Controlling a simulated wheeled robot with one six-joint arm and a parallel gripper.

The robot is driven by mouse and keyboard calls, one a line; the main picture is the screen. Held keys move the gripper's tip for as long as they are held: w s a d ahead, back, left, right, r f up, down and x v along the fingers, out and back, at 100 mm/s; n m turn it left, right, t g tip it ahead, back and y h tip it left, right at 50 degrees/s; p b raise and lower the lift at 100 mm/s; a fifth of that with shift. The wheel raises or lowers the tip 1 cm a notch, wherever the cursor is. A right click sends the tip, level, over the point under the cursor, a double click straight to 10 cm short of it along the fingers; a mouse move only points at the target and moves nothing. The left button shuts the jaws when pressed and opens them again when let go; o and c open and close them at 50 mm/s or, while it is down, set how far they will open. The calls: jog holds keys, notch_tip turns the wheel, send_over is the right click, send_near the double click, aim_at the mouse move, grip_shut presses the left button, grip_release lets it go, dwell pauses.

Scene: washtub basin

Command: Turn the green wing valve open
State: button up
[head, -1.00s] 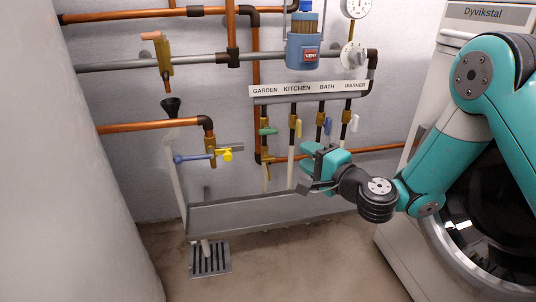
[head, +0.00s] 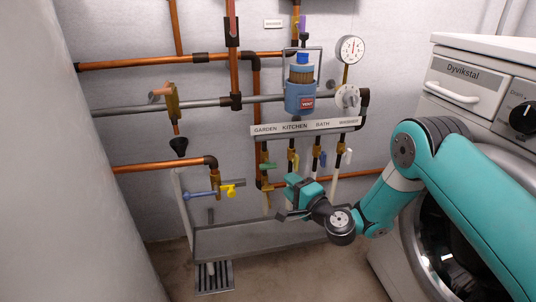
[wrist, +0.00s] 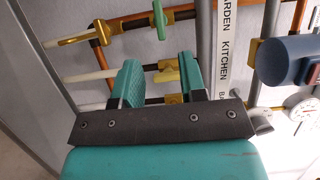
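The green wing valve (head: 268,166) is on the brass-fitted pipe under the GARDEN label in the head view. Its green handle (wrist: 159,18) also shows at the top of the wrist view, beyond the fingertips. My gripper (head: 287,204) is in front of the pipes, below and to the right of the green valve in the head view. In the wrist view my gripper (wrist: 158,75) is open, with nothing held between its teal fingers. The yellow valve handle (wrist: 166,74) shows behind the gap between the fingers; I cannot tell the distance.
The KITCHEN yellow handle (head: 294,160), the BATH blue handle (head: 323,159) and the WASHER white handle (head: 348,157) stand in a row to the right. A lower-left valve has a blue lever (head: 198,195). A grey trough (head: 260,236) lies below, and a washing machine (head: 465,95) stands right.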

aim_at(270, 166)
jog(key=b+x, duration=0.2)
jog(key=x, duration=0.8)
jog(key=shift+a+f, duration=0.1)
jog(key=shift+a, duration=0.1)
jog(key=shift+w+a, duration=0.3)
jog(key=shift+w, duration=0.2)
grip_shut()
